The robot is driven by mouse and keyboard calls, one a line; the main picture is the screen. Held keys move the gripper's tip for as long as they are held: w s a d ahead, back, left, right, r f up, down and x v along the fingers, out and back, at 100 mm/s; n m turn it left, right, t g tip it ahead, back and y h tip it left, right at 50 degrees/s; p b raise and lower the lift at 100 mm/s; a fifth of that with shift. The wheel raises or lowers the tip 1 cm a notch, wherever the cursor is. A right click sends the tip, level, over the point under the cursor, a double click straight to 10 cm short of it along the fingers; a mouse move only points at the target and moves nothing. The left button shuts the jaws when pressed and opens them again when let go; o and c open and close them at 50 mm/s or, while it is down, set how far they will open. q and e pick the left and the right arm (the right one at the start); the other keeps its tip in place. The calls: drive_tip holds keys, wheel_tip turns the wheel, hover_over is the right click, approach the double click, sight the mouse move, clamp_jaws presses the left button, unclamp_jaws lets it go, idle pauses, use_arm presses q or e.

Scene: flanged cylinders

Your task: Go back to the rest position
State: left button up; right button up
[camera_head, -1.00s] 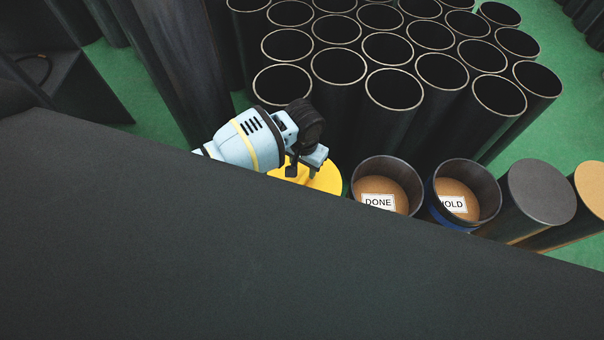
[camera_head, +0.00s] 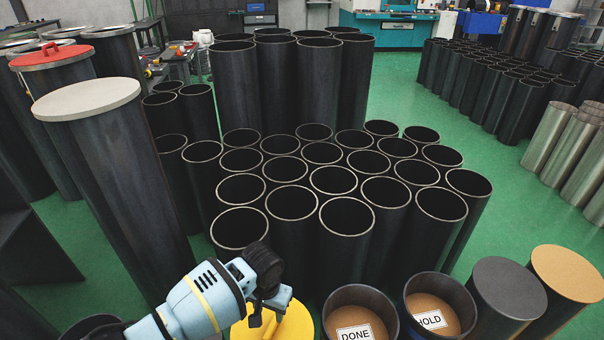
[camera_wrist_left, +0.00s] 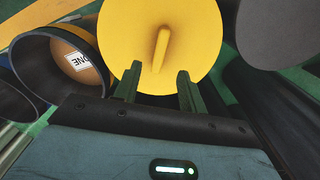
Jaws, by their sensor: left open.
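My left gripper (camera_head: 270,312) is at the bottom of the head view, over a round yellow lid (camera_head: 296,322). In the left wrist view the two fingers of my left gripper (camera_wrist_left: 158,86) are apart with nothing held between them. The yellow lid (camera_wrist_left: 190,40) with its raised bar handle (camera_wrist_left: 161,50) lies just beyond the fingertips. Whether the fingers touch it, I cannot tell. My right gripper is in neither view.
Right of the lid stand open cylinders labelled DONE (camera_head: 357,330) and HOLD (camera_head: 440,312), then a grey-topped cylinder (camera_head: 508,285) and a tan-topped one (camera_head: 568,272). Open black tubes (camera_head: 346,214) crowd behind. A tall white-lidded cylinder (camera_head: 110,150) stands left. Green floor (camera_head: 520,215) is clear at right.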

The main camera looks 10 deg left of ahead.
use_arm(q)
drive_tip(key=shift+m+h, duration=0.5)
drive_tip(key=shift+h, duration=0.4)
drive_tip(key=s+d+f, duration=0.1)
drive_tip(key=s, duration=0.2)
drive_tip(key=s+d, duration=0.1)
drive_tip(key=s, duration=0.2)
drive_tip(key=s+d+f, duration=0.1)
drive_tip(key=s, duration=0.2)
drive_tip(key=shift+s+d+f, duration=0.3)
drive_tip(key=shift+d+f, duration=0.05)
drive_tip(key=shift+d, duration=0.05)
drive_tip(key=s+a+r+n+y, duration=0.1)
drive_tip(key=s+a+r, duration=0.1)
drive_tip(key=s+a, duration=0.45)
drive_tip(key=s+a+r+t, duration=0.1)
drive_tip(key=s+a+r, duration=0.15)
drive_tip(key=s, duration=0.75)
drive_tip(key=s+a+r+n+y, duration=0.1)
drive_tip(key=s+a+r, duration=0.1)
drive_tip(key=s+a, duration=0.45)
drive_tip(key=w+d+f+t+h, duration=0.2)
drive_tip(key=w+d+f+t, duration=0.2)
drive_tip(key=f+t, duration=0.3)
drive_tip(key=shift+w+d+f+t, duration=0.2)
drive_tip(key=shift+d+f+t, duration=0.25)
drive_tip(key=shift+f, duration=0.8)
